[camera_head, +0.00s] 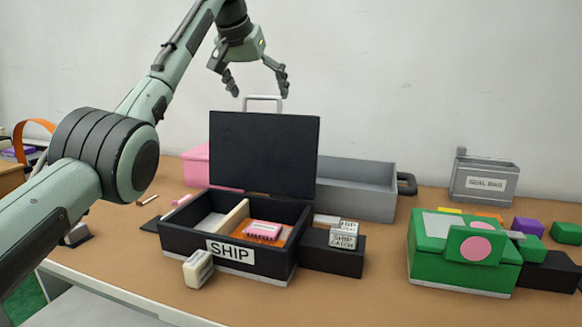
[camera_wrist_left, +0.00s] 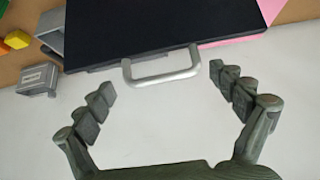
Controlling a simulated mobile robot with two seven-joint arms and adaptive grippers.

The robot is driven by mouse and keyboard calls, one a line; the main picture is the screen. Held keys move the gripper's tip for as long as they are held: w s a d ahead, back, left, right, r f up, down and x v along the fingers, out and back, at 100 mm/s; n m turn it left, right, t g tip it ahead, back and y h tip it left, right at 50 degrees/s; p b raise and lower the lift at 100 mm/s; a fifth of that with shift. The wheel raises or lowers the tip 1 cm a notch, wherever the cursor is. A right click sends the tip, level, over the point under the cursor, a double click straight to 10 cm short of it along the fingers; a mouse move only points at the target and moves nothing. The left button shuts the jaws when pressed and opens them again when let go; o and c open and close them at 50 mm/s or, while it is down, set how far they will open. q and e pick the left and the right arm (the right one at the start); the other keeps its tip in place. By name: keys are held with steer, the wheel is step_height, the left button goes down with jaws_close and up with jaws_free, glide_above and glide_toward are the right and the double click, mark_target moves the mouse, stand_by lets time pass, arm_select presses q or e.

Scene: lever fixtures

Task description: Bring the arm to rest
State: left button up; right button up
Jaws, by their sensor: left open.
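My left arm (camera_head: 110,150) comes in from the left and reaches up over the table. My left gripper (camera_head: 257,92) is open and empty, fingers pointing down, above the raised black lid (camera_head: 263,155) of the SHIP box (camera_head: 225,262). In the left wrist view, the lid's grey handle (camera_wrist_left: 161,68) lies just beyond and between the spread fingers (camera_wrist_left: 158,95). The fingers look apart from the handle. The lid stands upright at the back of the box. Inside the open box are a light divider (camera_head: 231,220) and a pink item (camera_head: 264,231). My right gripper is not in view.
A grey bin (camera_head: 358,188) and a pink box (camera_head: 200,165) stand behind the SHIP box. A green box (camera_head: 460,262) with a pink disc is at the right, with a grey labelled bin (camera_head: 484,182) behind it. Small blocks lie near it. A white eraser-like block (camera_head: 197,269) leans in front.

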arm_select(q)
steer(key=shift+x, duration=1.1)
steer(key=shift+s+a+r, duration=0.1)
steer(key=shift+s, duration=0.1)
